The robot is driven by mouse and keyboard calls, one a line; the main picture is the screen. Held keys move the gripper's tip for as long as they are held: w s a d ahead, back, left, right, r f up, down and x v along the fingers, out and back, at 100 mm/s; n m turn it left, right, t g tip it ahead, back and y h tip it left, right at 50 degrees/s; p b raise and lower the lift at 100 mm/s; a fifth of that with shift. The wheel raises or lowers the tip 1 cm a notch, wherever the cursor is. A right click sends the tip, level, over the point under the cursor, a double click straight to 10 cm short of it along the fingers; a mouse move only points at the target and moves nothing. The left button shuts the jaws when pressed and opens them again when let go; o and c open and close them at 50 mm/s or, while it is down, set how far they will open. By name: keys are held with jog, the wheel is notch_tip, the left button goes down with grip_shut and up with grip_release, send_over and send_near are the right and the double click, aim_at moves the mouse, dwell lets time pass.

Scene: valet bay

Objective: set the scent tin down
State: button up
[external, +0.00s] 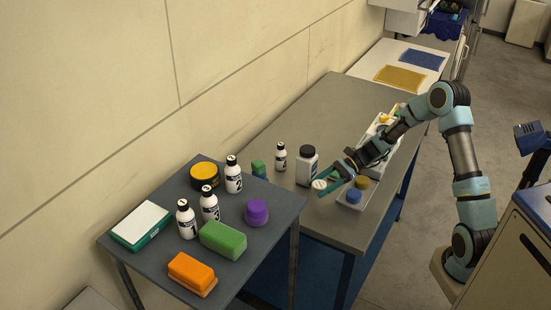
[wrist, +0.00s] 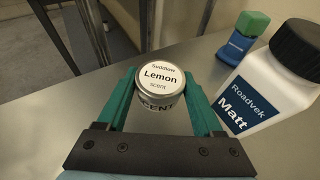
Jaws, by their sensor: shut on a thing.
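The scent tin (wrist: 160,85) is a small round silver tin with a white lid reading "Lemon scent". My gripper (wrist: 160,92) is shut on it, with a green finger on each side. In the external view the tin (external: 319,185) shows as a small white disc at the tip of my gripper (external: 326,184). It is over the front part of the grey-topped bench (external: 262,220). I cannot tell whether the tin touches the bench top.
A white Roadvek Matt bottle (wrist: 265,88) stands close right of my gripper in the wrist view. A tray (external: 352,207) holds blue and yellow items. A darker table (external: 265,265) carries several bottles and sponges.

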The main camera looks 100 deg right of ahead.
aim_at(319, 201)
jog(key=shift+f+p, duration=0.35)
jog(key=shift+f, duration=1.85)
jog(key=shift+f, duration=0.2)
jog(key=o, duration=1.4)
jog(key=shift+c, duration=0.2)
jog(key=shift+r, duration=0.2)
jog(key=b+v, duration=0.3)
jog(key=v, duration=0.9)
jog(key=shift+r, duration=0.1)
